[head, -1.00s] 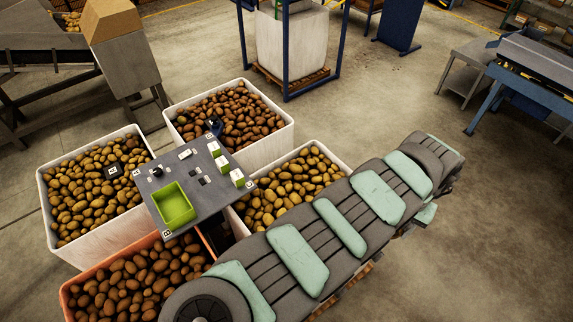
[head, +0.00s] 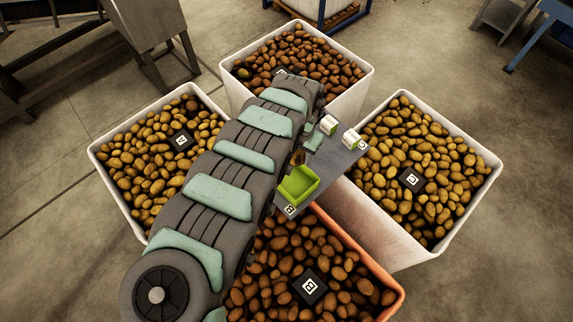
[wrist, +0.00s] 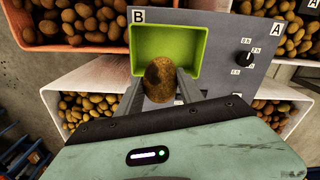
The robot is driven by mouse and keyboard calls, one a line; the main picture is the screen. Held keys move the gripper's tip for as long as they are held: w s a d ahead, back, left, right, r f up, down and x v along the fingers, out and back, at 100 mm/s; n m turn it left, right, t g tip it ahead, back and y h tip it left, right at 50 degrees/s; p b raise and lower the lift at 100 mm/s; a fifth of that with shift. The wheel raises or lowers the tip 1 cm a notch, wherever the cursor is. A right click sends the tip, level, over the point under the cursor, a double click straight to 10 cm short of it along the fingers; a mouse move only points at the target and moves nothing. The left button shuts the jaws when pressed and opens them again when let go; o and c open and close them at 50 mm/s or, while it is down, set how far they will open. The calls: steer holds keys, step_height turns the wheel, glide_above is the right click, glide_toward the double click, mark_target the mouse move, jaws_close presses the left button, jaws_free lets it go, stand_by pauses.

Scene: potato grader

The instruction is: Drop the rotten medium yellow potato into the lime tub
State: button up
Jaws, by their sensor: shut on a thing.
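My gripper (wrist: 160,92) is shut on a brown-yellow potato (wrist: 161,76) with a darker patch, seen between its two grey fingers in the wrist view. The lime tub (wrist: 196,31) lies just beyond the potato, which overlaps the tub's near edge in the picture. The potato's height above the tub cannot be told. The tub looks empty where its inside shows. In the head view the lime tub (head: 299,186) sits at the front of the grey panel, and my arm hides most of the gripper.
My arm covers the panel's left part.

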steer(key=f+b, duration=0.2)
steer(key=f, duration=0.1)
steer(key=f+m+b, duration=0.1)
steer(key=f+b, duration=0.1)
steer(key=f, duration=0.2)
steer(key=s+f+m+b, duration=0.1)
steer(key=f+b, duration=0.1)
steer(key=f, duration=0.2)
steer(key=shift+s+a, duration=0.1)
steer(key=shift+a, duration=0.3)
steer(key=o, duration=1.5)
steer(key=shift+r, duration=0.1)
